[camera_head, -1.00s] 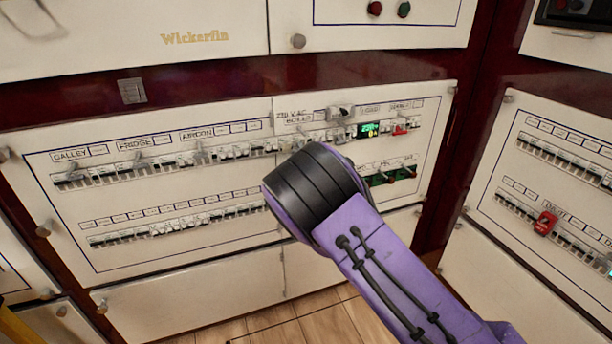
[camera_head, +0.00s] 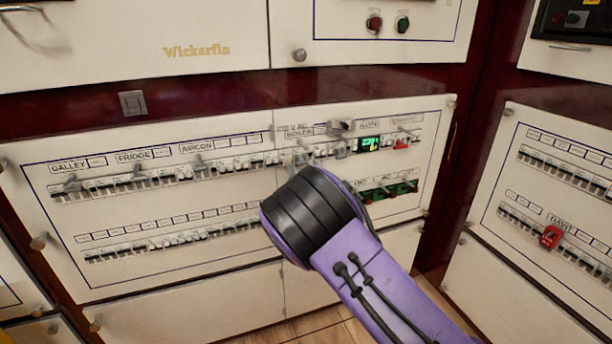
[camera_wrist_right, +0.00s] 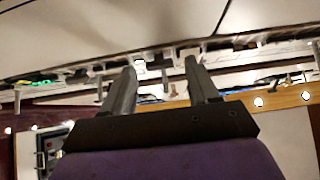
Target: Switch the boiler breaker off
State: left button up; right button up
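The boiler label (camera_head: 299,132) is on the upper breaker row of the white panel, right of the galley, fridge and aircon labels. A small grey lever (camera_head: 300,154) shows below it; I cannot tell its position. My right arm's black wrist (camera_head: 312,212) stands in front of the panel just below that part of the row, and hides its own fingers in the head view. In the right wrist view my right gripper (camera_wrist_right: 160,72) is open, its two dark fingers apart and pointing at a breaker row. A small lever (camera_wrist_right: 165,80) shows between them. My left gripper is out of view.
A green display (camera_head: 369,143) and a red switch (camera_head: 401,144) lie right of the boiler part. A lower breaker row (camera_head: 170,236) runs below. Another breaker panel with a red switch (camera_head: 550,237) stands at the right. Several levers project from the upper row.

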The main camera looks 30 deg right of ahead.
jog(key=v, duration=1)
jog(key=shift+s+f, duration=0.2)
